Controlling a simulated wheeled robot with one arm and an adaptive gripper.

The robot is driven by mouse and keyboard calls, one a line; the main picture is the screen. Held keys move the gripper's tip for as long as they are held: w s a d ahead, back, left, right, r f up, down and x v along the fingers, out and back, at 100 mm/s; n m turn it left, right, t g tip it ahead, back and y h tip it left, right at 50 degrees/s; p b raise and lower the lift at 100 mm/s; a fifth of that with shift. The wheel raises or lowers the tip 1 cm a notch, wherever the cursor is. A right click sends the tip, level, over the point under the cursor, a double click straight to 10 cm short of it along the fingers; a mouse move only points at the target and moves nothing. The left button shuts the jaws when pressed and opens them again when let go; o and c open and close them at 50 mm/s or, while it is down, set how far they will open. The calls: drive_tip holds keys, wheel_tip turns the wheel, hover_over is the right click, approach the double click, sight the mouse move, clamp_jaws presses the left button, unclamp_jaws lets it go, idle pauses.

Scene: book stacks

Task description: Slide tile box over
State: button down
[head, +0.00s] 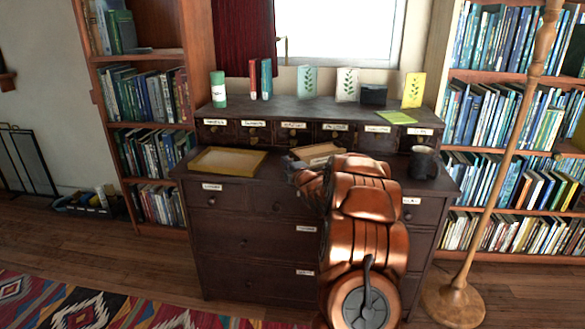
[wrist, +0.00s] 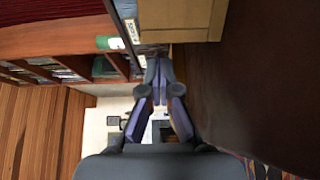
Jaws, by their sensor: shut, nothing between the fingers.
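A light tan wooden box (head: 318,150) lies on the dark dresser top near the middle, partly hidden by my arm. My gripper (head: 298,172) is low over the dresser's front part, just in front of the tan box and right of the tray. In the wrist view my gripper (wrist: 160,68) is shut and empty, close to a tan wooden side (wrist: 185,18); contact is unclear.
A dark mug (head: 423,162) stands at the right end of the dresser top. A raised row of small labelled drawers (head: 292,133) runs along the back, with a green bottle (head: 218,90), books and cards on it. A wooden lamp pole (head: 508,150) stands to the right.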

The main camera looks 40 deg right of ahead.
drive_tip(key=shift+a, duration=0.25)
drive_tip(key=p+v, duration=0.1)
drive_tip(key=v, duration=0.8)
drive_tip(key=shift+s, duration=0.35)
drive_tip(key=shift+a+r, duration=0.1)
drive_tip(key=shift+a, duration=0.05)
